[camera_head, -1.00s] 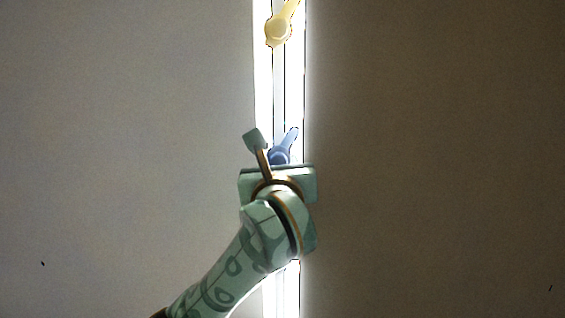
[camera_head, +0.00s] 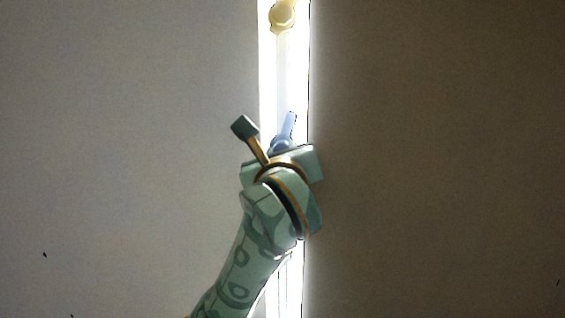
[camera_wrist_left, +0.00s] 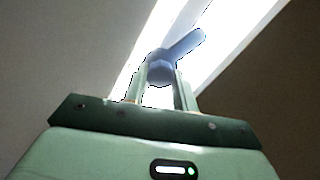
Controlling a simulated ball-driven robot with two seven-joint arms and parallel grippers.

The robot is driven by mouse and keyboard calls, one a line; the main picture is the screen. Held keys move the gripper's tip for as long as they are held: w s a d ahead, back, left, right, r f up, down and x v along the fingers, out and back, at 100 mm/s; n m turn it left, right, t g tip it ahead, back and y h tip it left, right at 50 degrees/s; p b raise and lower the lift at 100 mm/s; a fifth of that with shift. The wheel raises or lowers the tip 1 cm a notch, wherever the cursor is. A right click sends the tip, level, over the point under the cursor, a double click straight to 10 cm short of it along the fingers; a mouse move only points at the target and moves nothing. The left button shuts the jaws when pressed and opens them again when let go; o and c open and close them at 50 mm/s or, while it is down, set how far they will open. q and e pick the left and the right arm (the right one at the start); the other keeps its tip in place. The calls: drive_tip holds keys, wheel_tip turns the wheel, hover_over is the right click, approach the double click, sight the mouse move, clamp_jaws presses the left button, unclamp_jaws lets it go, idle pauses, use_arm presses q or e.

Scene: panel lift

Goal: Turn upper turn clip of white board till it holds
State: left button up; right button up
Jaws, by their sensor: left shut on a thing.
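A blue turn clip (camera_head: 290,125) sits on the bright strip beside the pale board (camera_head: 120,150). Its lever points up and slightly right in the head view. My left gripper (camera_head: 281,150) covers the lower part of the clip there. In the left wrist view, the two fingers of my left gripper (camera_wrist_left: 162,85) are shut on the round hub of the blue clip (camera_wrist_left: 185,46), one on each side, and the lever sticks out to the upper right. A yellow turn clip (camera_head: 282,17) is higher on the strip, partly cut off by the frame. My right gripper is not in view.
A bright, narrow strip (camera_head: 288,75) runs between the pale board on the left and a darker brown surface (camera_head: 430,150) on the right. My left arm comes in from below. No loose obstacles show around the gripper.

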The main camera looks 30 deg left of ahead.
use_arm(q)
drive_tip(key=shift+n+b, duration=9.3)
drive_tip(key=shift+n, duration=1.2)
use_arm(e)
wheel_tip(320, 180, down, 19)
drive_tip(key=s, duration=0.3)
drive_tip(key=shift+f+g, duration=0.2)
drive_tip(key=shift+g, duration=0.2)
use_arm(q)
drive_tip(key=shift+r, duration=0.1)
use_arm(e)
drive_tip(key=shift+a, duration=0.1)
use_arm(q)
drive_tip(key=o, duration=0.7)
drive_tip(key=shift+w, duration=0.15)
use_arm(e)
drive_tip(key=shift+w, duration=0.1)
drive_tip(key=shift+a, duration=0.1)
